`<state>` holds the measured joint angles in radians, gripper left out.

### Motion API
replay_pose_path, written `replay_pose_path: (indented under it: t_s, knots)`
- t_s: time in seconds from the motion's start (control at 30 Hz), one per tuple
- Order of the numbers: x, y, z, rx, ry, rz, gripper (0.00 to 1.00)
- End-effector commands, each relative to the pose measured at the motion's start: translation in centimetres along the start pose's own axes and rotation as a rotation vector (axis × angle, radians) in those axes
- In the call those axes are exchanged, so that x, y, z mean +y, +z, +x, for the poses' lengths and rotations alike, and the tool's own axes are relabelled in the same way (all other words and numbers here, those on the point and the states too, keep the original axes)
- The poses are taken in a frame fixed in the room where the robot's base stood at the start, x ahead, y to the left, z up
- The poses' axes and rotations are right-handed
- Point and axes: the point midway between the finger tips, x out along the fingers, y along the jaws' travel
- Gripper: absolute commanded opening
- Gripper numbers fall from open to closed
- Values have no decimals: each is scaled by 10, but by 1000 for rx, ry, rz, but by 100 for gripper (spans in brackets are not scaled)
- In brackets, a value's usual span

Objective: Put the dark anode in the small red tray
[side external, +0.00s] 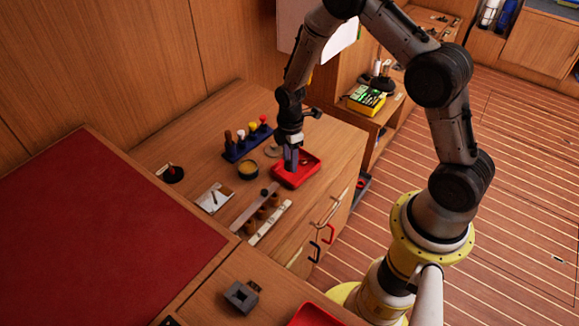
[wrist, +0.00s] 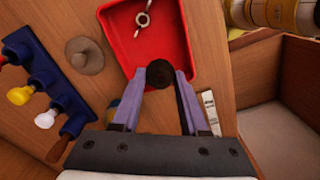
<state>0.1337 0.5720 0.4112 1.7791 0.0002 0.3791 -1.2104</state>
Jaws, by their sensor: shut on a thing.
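The small red tray (side external: 309,158) stands on the wooden counter near its right end in the side view. It fills the upper middle of the wrist view (wrist: 120,27). My gripper (side external: 291,168) points down at the tray's left part. In the wrist view my gripper (wrist: 160,78) is shut on the dark anode (wrist: 160,73), a round dark piece between its fingertips. The anode overlaps the tray's near edge in that view. I cannot tell its exact height above the tray floor. In the side view the anode is hidden by the fingers and tray.
A metal fitting with a ring (wrist: 142,20) lies inside the tray. A blue rack (side external: 247,142) with several coloured-handled tools stands behind left.

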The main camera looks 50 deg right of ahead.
Motion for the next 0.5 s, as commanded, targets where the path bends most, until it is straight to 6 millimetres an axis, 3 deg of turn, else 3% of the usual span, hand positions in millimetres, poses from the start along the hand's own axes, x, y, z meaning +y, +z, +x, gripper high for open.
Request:
replay_pose_path:
  t_s: [0.23,0.5]
  knots:
    - [3,-1,31,-1,-2,0,0]
    - [3,-1,34,0,1,0,0]
